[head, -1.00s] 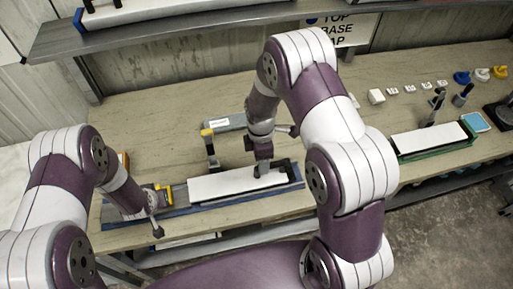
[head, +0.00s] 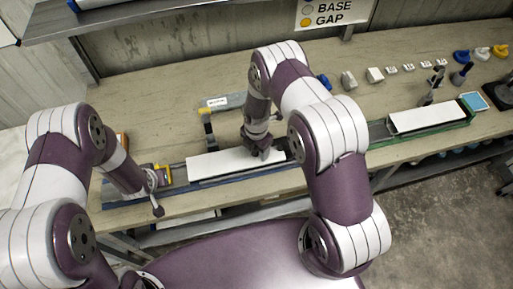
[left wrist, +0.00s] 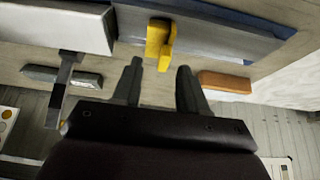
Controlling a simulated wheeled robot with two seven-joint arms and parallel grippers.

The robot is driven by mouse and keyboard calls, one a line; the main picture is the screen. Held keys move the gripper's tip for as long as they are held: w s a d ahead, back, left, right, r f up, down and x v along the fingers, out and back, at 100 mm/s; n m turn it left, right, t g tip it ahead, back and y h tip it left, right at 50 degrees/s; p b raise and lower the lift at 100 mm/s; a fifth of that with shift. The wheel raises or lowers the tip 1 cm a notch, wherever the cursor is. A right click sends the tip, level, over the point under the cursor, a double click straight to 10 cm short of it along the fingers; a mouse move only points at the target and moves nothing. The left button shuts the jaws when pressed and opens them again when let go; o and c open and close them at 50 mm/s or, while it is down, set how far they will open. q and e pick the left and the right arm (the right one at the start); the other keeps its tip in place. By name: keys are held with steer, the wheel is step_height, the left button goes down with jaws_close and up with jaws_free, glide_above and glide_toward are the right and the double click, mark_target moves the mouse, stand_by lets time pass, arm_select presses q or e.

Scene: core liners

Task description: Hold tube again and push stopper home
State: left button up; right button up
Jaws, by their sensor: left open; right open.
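The long white tube (head: 225,164) lies in a blue-edged tray (head: 180,190) at the front of the bench. My right gripper (head: 262,154) is open over the tube's right part; its fingers hide that part, and I cannot tell whether they touch it. My left gripper (left wrist: 160,72) is open and empty in the left wrist view, with a yellow block (left wrist: 160,45) on the tray just beyond its fingertips. The tube's near end (left wrist: 60,25) shows at upper left there. In the head view the left gripper is near the tray's left end. I cannot make out a stopper in the tube.
A second white tube (head: 425,116) lies in a green tray at right. Blue, white and yellow caps (head: 480,54) and several small white blocks stand along the back. An orange block (left wrist: 225,82) lies beside the left gripper. A grey bar (head: 222,102) lies behind the tray.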

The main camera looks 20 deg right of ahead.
steer(key=shift+f, duration=0.2)
jaws_close()
stand_by(0.8)
arm_select(q)
steer(key=shift+o, duration=0.4)
steer(key=shift+f, duration=0.1)
steer(key=w+r+g, duration=0.3)
steer(key=w+r, duration=0.2)
steer(key=w, duration=0.5)
arm_select(e)
steer(key=shift+w, duration=0.1)
arm_select(q)
steer(key=s+f+g, duration=0.1)
steer(key=f, duration=0.2)
steer(key=s+f+g, duration=0.1)
steer(key=f, duration=0.3)
steer(key=s+f, duration=0.2)
steer(key=f, duration=0.1)
steer(key=shift+a+f+g, duration=0.3)
steer(key=shift+f+g, duration=0.1)
